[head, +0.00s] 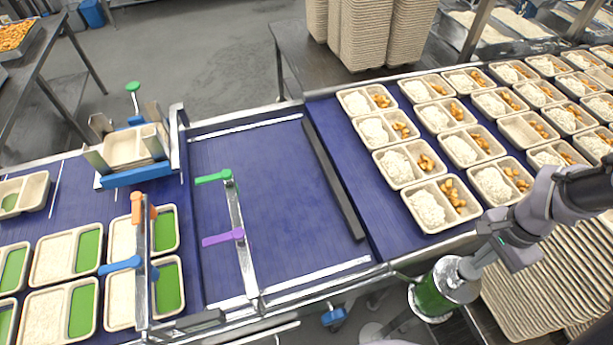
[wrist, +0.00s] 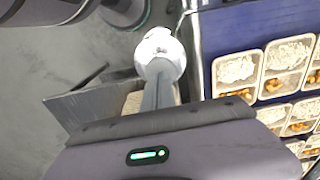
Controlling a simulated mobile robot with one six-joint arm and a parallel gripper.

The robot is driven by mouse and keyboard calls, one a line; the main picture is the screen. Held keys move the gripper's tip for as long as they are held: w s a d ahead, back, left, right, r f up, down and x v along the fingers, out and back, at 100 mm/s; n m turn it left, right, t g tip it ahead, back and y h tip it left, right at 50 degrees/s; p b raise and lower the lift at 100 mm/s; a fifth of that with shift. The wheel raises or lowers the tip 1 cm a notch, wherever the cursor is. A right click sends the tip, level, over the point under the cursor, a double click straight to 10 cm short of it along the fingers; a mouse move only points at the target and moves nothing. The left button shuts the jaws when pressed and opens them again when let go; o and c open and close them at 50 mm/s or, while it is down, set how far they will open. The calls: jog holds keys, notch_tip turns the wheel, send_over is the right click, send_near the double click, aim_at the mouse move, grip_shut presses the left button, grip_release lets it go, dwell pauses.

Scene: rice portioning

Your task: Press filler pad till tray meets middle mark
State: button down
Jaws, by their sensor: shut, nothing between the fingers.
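My gripper (head: 484,258) is shut and empty at the lower right of the head view. Its fingers (wrist: 158,92) point at a white round pad (wrist: 160,48) in the wrist view. In the head view this seems to be the pale top (head: 458,277) of a green cylinder (head: 433,296) beside the belt. The fingertips are at or just above it; I cannot tell if they touch. Two-compartment trays (head: 60,258) with green contents stand on the left blue belt. Coloured flags stand on rails: orange (head: 137,208), blue (head: 120,265), green (head: 213,178) and purple (head: 222,238). I cannot tell which is the middle mark.
The middle belt section (head: 275,215) is empty, with a dark bar (head: 333,180) at its right. Filled rice trays (head: 428,207) cover the right belt. Stacked empty trays (head: 548,280) stand at lower right, beside my arm.

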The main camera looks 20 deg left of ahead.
dwell(0.5)
notch_tip(320, 180, up, 6)
jog(key=p, duration=0.4)
jog(key=shift+f, duration=0.1)
jog(key=s+a+f+n+t+y+b, duration=0.1)
jog(key=s+a+f+n+t+b, duration=0.2)
jog(key=b, duration=0.9)
jog(key=s+a+f+n+t+y+b, duration=0.1)
jog(key=s+a+f+n+t+b, duration=0.1)
jog(key=s+a+b, duration=0.6)
jog(key=a+f+n+b, duration=0.1)
jog(key=a+f+b, duration=0.1)
jog(key=b, duration=0.3)
jog(key=shift+s+a+t, duration=0.15)
jog(key=shift+a+t, duration=0.25)
jog(key=shift+a, duration=0.35)
